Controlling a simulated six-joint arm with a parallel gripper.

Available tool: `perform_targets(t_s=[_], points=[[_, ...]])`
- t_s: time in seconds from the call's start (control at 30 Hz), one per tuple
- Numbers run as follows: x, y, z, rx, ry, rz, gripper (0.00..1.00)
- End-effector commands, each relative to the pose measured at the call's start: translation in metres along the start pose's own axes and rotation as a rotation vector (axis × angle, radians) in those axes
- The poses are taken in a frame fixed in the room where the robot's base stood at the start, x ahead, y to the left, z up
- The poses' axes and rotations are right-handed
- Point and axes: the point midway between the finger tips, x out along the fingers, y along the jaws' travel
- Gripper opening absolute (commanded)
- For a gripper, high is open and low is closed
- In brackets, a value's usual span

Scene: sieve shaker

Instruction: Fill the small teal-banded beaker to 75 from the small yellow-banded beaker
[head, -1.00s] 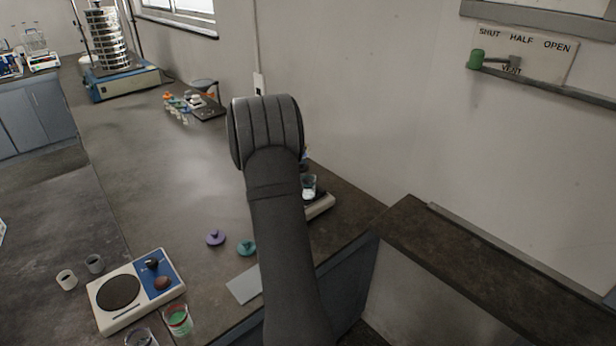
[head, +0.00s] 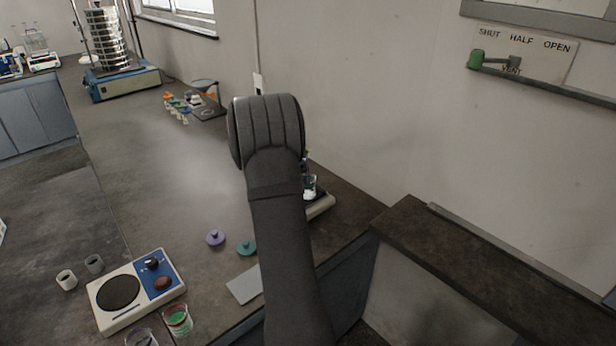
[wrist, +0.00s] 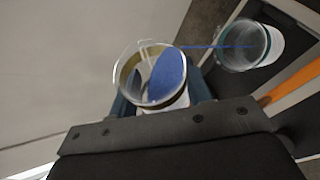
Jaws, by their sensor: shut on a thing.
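My gripper (wrist: 162,103) is shut on the small yellow-banded beaker (wrist: 176,100), which shows in the wrist view. This beaker is tilted and has blue liquid inside. A thin blue stream runs from its rim to the small teal-banded beaker (wrist: 262,58) at the right of the wrist view. The teal-banded beaker also shows in the head view (head: 311,188), standing on a pale balance (head: 321,207) right of my arm. Its liquid level cannot be read. In the head view my forearm hides the gripper and most of the held beaker.
A hotplate (head: 134,292) stands at the front left, with a beaker of red and green (head: 177,320) beside it. A purple lid (head: 215,237) and a teal lid (head: 247,247) lie on the bench. The wall rises close behind the balance.

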Motion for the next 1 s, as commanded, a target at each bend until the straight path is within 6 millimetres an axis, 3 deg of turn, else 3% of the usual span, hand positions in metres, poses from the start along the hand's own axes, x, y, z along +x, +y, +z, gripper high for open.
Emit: perform_targets(t_s=[1.0], points=[[-0.0013,0.0019,0.0013,0.04,0.018,0.017,0.2]])
